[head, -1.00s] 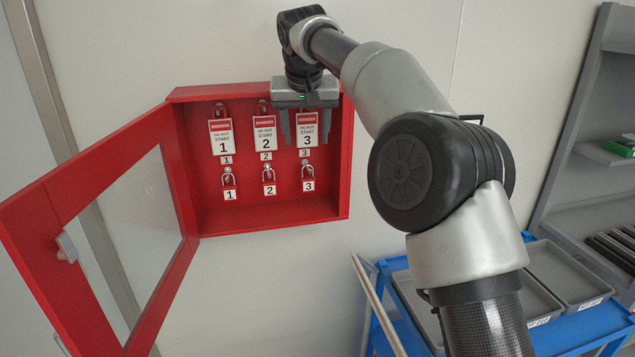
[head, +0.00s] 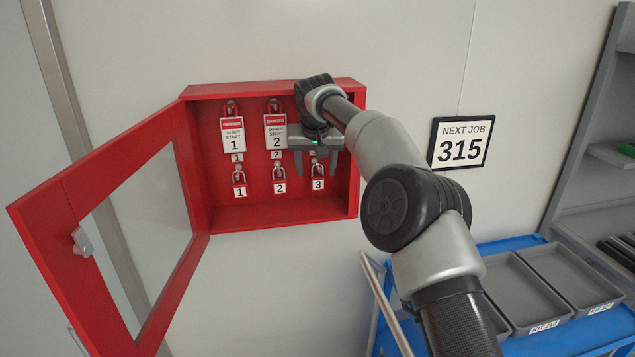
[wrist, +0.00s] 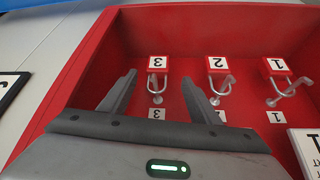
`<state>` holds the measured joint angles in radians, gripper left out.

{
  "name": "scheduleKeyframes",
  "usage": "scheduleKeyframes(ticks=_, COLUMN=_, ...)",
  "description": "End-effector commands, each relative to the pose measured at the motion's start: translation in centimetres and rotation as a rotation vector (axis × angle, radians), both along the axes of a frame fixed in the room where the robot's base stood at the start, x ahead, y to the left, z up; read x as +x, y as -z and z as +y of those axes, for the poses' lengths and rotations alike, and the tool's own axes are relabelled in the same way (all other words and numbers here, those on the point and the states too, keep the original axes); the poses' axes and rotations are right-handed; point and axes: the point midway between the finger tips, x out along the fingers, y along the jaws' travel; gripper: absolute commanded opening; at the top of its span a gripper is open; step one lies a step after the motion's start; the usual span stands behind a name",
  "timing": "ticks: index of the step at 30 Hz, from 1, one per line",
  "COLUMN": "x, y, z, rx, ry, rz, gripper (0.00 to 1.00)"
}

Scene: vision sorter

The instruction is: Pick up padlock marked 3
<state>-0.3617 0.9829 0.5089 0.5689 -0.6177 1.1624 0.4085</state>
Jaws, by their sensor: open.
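The padlock marked 3 (head: 318,183) hangs on a hook in the lower row of the open red cabinet, at the right end. It is small and red with a white number label. In the wrist view the padlock marked 3 (wrist: 157,63) appears upside down, its silver shackle toward me. My gripper (head: 316,170) is open and empty, pointing down in front of the cabinet just above this padlock. In the wrist view the fingertips (wrist: 158,78) lie on either side of the shackle in the picture; whether they are level with it in depth, I cannot tell.
Padlocks marked 2 (head: 280,182) and 1 (head: 239,184) hang to the left. Danger tags 1 (head: 233,137) and 2 (head: 275,132) hang above; my gripper hides the area above padlock 3. The cabinet door (head: 60,210) stands open left. A blue cart (head: 505,245) with grey trays stands right.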

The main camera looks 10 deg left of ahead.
Motion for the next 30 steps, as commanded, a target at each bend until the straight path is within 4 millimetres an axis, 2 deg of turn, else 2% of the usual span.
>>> scheduleKeyframes(ticks=3, x=0.8, y=2.0, z=-0.3, rx=-0.001, ry=0.001, rz=0.005, gripper=0.57)
scheduleKeyframes(ticks=6, x=1.4, y=3.0, z=0.0, rx=-0.001, ry=0.0, rz=0.003, gripper=0.57)
scheduleKeyframes(ticks=16, x=1.7, y=3.6, z=0.1, rx=-0.001, ry=-0.001, rz=0.001, gripper=0.57)
scheduleKeyframes(ticks=24, x=1.8, y=3.6, z=0.1, rx=0.0, ry=0.0, rz=0.001, gripper=0.11)
scheduleKeyframes(ticks=30, x=1.8, y=3.5, z=0.0, rx=0.0, ry=0.0, rz=0.0, gripper=0.1)
